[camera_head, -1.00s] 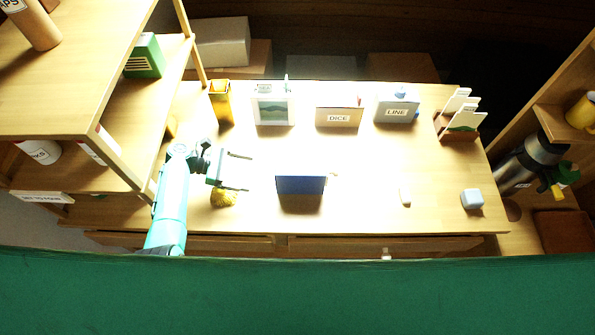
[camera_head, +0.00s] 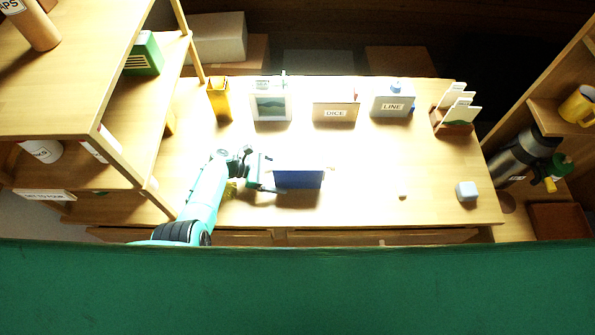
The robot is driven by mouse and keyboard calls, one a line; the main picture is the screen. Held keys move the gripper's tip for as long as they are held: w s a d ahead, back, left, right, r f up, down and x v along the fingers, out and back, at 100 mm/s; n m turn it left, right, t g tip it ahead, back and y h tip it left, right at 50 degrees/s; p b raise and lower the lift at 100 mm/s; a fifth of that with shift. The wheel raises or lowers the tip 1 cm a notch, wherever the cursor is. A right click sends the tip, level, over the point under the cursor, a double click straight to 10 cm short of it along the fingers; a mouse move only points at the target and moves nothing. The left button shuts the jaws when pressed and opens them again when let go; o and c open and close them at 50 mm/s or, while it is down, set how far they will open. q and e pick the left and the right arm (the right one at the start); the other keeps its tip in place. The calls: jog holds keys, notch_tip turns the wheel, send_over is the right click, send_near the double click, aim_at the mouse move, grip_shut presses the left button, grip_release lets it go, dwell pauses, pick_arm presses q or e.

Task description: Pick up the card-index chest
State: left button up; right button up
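A dark blue box (camera_head: 298,180) stands on the middle of the desk near the front; it appears to be the card-index chest, though no label on it can be read. A small pale knob shows at its right end. My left gripper (camera_head: 269,174) is at the left end of this box, with its fingers apart, one towards the back and one towards the front. Whether the fingers touch the box cannot be told. My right gripper is not in view.
A yellow item (camera_head: 230,189) is partly behind my arm. Shelves flank both sides.

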aim_at(279, 165)
pick_arm(q)
jog(key=shift+d+f, duration=0.15)
jog(key=shift+d, duration=0.1)
jog(key=shift+c, duration=0.4)
jog(key=c, duration=1.2)
jog(key=shift+r, duration=0.6)
notch_tip(279, 165, up, 5)
jog(key=shift+r+p, duration=0.2)
jog(key=shift+p, duration=0.75)
notch_tip(279, 165, up, 14)
jog(key=b, duration=0.1)
jog(key=shift+f, duration=0.25)
